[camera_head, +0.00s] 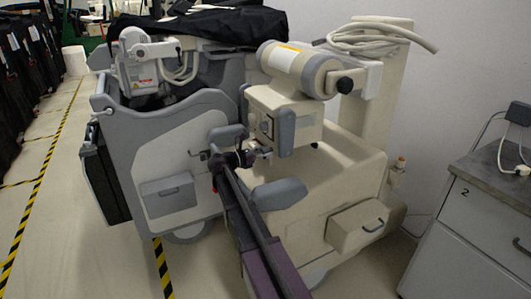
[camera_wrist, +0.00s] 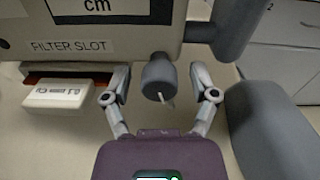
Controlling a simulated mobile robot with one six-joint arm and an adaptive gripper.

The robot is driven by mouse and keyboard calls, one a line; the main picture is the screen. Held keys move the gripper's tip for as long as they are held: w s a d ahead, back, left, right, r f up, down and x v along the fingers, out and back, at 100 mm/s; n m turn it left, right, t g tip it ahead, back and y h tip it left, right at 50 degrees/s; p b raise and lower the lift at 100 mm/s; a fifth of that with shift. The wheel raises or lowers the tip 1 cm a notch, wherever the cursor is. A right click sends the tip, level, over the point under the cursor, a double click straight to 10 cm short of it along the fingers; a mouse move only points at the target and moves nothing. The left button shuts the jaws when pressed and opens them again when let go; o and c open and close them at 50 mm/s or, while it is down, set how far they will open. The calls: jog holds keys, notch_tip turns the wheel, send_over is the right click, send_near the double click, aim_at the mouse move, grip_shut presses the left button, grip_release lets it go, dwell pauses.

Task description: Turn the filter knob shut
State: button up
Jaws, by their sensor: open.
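A dark grey round knob (camera_wrist: 157,75) with a thin pale pointer sits under the beige box labelled FILTER SLOT (camera_wrist: 68,46) in the wrist view. The pointer aims down and slightly right. My gripper (camera_wrist: 160,82) is open, with one finger left and one right of the knob; I cannot tell whether either touches it. A pale block with dark markings (camera_wrist: 56,95) lies in the dark slot left of the knob. In the head view my gripper (camera_head: 262,152) is at the lower front of the beige box (camera_head: 287,112); the knob cannot be made out there.
A grey rounded part (camera_wrist: 275,125) stands close right of my gripper. The wheeled beige machine (camera_head: 350,170) fills the middle. A grey-topped cabinet (camera_head: 470,215) is at right. Floor with striped tape (camera_head: 45,175) is clear at left; dark covered carts (camera_head: 25,60) line the far left.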

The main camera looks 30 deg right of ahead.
grip_shut()
